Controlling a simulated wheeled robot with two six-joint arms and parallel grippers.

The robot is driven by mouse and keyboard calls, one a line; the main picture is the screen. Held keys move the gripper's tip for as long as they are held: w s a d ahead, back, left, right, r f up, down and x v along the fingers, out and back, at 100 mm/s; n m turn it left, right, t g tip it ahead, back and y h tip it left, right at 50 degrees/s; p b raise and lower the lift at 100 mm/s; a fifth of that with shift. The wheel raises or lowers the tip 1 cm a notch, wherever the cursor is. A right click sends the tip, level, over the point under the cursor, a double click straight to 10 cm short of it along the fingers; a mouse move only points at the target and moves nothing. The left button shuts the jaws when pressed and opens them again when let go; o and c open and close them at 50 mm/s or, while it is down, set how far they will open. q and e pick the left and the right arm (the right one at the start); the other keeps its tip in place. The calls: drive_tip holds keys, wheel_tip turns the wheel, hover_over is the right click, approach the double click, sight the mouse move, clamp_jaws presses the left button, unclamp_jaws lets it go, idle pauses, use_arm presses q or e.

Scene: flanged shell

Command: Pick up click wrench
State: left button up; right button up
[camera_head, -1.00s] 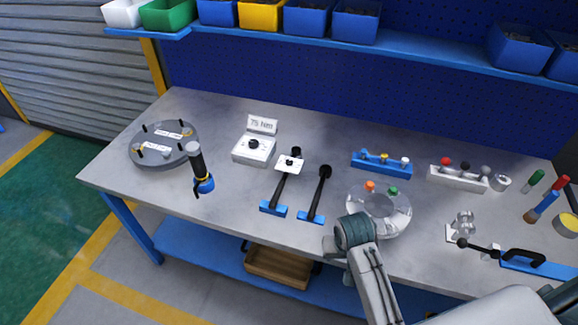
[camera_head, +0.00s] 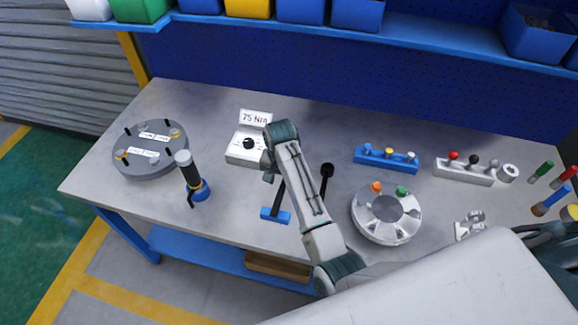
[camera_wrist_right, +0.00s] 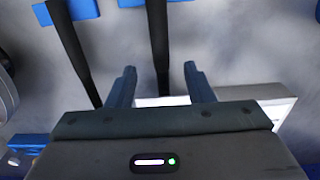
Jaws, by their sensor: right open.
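Two long black wrenches with blue ends lie side by side on the bench. The left wrench (camera_head: 280,200) is partly hidden by my right arm, with its blue end (camera_head: 275,215) showing; the other wrench (camera_head: 326,180) shows its dark round head, its lower part covered. I cannot tell by marking which is the click wrench. In the right wrist view, one black shaft (camera_wrist_right: 158,45) runs down between the open fingers of my right gripper (camera_wrist_right: 164,80); the other shaft (camera_wrist_right: 72,50) lies to the left, outside them. In the head view my right gripper (camera_head: 268,172) is over the left wrench, empty.
A white box with a "75 N" sign (camera_head: 246,146) stands just left of my gripper. A grey round flange (camera_head: 150,165) and a black-and-blue tool (camera_head: 190,178) are further left. A round shell (camera_head: 386,215) and a blue rack (camera_head: 386,160) stand to the right.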

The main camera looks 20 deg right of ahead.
sight(281, 187)
drive_tip(key=shift+w+f+p, duration=0.35)
drive_tip(key=shift+f+p, duration=0.05)
drive_tip(key=shift+f, duration=0.45)
wheel_tip(281, 187, down, 4)
drive_tip(key=shift+s+r+p, duration=0.1)
drive_tip(key=shift+r+p, duration=0.1)
drive_tip(key=shift+p, duration=0.75)
drive_tip(key=shift+s+f, duration=0.1)
drive_tip(key=shift+f, duration=0.45)
drive_tip(key=shift+c, duration=1.4)
drive_tip(key=c, duration=0.7)
clamp_jaws()
use_arm(q)
drive_tip(key=shift+t, duration=0.3)
drive_tip(key=w+r, duration=0.3)
drive_tip(key=shift+w, duration=0.3)
use_arm(e)
drive_tip(key=shift+w+r, duration=0.2)
